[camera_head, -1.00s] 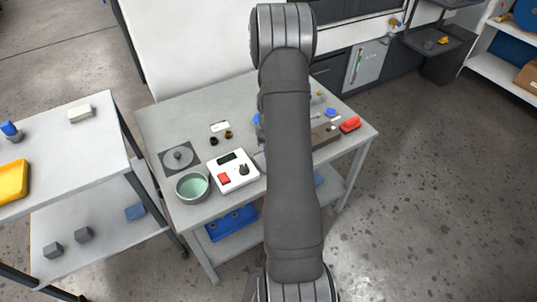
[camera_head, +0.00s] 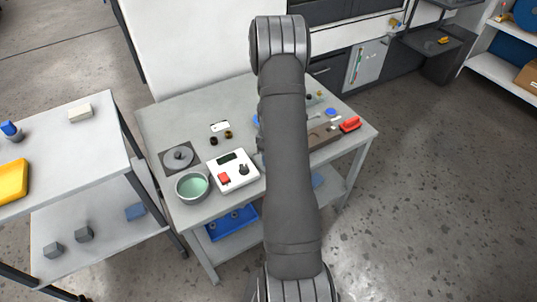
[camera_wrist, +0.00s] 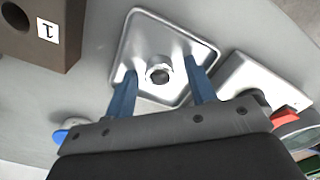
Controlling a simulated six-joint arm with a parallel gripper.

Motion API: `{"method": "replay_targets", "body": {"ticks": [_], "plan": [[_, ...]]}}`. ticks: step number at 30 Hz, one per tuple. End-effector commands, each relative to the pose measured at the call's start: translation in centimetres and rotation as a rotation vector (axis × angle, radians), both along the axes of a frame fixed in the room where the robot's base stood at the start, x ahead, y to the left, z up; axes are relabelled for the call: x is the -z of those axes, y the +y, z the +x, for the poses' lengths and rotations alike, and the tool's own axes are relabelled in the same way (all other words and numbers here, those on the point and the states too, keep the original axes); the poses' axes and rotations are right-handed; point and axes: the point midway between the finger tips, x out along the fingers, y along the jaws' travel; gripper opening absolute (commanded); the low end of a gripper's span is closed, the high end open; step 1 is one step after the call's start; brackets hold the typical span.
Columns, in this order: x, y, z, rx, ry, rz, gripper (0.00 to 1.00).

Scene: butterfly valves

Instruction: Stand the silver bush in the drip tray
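The silver bush (camera_wrist: 159,74) stands upright in the middle of the square silver drip tray (camera_wrist: 141,29) in the wrist view. Its open top faces the camera. My gripper (camera_wrist: 160,66) has two blue fingers, spread apart on either side of the bush. Gaps show between each finger and the bush, so nothing is held. The fingers reach over the tray; whether they touch its floor cannot be told. In the head view my arm hides the gripper, tray and bush.
A white box (camera_head: 226,181) with a red switch and black knob stands beside the tray; a bowl (camera_head: 193,188) is left of it. A brown block (camera_wrist: 48,30) marked 1 is at upper left in the wrist view. A red object (camera_head: 350,124) lies near the table's right edge.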

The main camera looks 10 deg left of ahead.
Motion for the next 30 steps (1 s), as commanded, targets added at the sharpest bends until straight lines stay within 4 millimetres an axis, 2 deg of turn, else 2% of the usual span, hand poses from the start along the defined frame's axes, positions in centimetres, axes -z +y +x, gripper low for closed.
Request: {"method": "replay_targets", "body": {"ticks": [6, 10, 24, 30], "plan": [[-0.2, 0.0, 0.0, 0.000, 0.000, 0.000, 0.51], [-1.3, 0.0, 0.1, 0.000, -0.002, 0.001, 0.51], [-10.3, 0.0, 0.0, 0.000, -0.003, 0.001, 0.51], [-12.1, 0.0, 0.0, 0.000, 0.000, 0.000, 0.51]]}}
